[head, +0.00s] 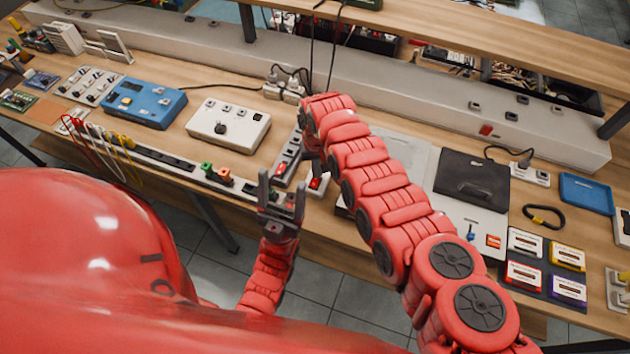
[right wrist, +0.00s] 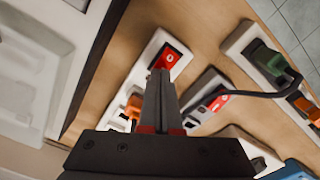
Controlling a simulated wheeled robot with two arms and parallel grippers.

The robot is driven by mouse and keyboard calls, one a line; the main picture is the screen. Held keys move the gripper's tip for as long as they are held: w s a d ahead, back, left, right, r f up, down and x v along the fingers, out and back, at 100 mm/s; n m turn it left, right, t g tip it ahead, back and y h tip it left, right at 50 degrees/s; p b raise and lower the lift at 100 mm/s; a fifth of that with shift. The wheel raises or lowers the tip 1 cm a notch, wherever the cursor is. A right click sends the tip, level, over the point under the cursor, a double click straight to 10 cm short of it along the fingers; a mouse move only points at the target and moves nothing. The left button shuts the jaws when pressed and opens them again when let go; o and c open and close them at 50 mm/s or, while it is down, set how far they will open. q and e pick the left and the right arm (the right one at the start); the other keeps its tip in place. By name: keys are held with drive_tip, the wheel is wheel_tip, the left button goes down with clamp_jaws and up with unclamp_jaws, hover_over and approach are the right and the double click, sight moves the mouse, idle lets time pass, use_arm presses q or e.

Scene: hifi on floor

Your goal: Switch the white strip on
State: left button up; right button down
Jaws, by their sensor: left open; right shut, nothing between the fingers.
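A white strip (head: 322,186) with a red switch (head: 316,183) lies near the table's front edge, partly hidden by my right arm. In the right wrist view, the white strip (right wrist: 147,72) shows its red switch (right wrist: 168,58) just beyond my fingertips, with an orange plug (right wrist: 133,106) further along it. I cannot tell the switch's position. My right gripper (right wrist: 160,74) is shut and empty, pointing at the strip near the switch; contact is unclear. My left gripper (head: 281,194) is open and empty, in front of the table edge, left of the white strip.
A grey strip (head: 290,152) with its own red switch lies close beside the white one. Another pale strip (head: 180,160) with green and orange plugs runs along the front edge. A white box (head: 228,124), a blue box (head: 143,102) and a dark panel (head: 472,180) stand around.

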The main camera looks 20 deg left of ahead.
drive_tip(key=shift+f+b, duration=0.3)
drive_tip(key=shift+f, duration=0.1)
drive_tip(key=shift+r, duration=0.1)
wheel_tip(320, 180, up, 4)
drive_tip(key=p, duration=0.3)
drive_tip(key=shift+r+p, duration=1.2)
drive_tip(key=shift+r, duration=0.3)
drive_tip(key=shift+f, duration=0.1)
